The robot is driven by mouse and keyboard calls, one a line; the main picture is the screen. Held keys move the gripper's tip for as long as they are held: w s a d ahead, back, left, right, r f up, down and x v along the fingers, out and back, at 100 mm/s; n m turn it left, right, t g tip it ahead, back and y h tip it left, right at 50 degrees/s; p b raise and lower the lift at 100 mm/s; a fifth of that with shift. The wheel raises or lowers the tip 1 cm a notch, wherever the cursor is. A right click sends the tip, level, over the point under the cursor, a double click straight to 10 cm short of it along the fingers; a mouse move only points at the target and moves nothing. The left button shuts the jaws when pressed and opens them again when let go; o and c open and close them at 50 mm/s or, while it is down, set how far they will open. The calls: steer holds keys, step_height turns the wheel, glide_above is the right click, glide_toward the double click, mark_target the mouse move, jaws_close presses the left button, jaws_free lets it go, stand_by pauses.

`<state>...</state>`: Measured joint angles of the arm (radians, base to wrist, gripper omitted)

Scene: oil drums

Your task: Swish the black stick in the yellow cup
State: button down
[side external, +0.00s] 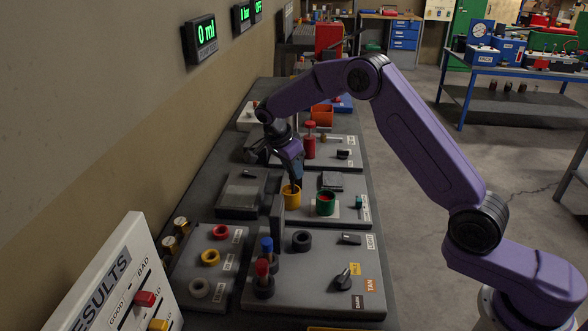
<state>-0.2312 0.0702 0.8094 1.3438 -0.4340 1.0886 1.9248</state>
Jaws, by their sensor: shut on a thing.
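The yellow cup (292,200) stands on the bench, left of a green cup with red inside. My gripper (295,180) points down right at the yellow cup's mouth. It is shut on a thin dark thing, which I take to be the black stick; the stick is mostly hidden by the fingers and the cup. I cannot tell how deep the stick is in the cup or whether it touches the wall.
The green cup (325,203) is close on the right. A dark upright block (277,218) stands just in front. Red and blue-topped posts (266,247) rise nearer the camera. A wall display (200,38) reads 0 ml. A red-topped cylinder (310,142) stands behind.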

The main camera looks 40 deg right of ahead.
steer(key=shift+a, duration=0.1)
steer(key=shift+s+a, duration=0.1)
steer(key=shift+a, duration=0.2)
steer(key=shift+r, duration=5.25)
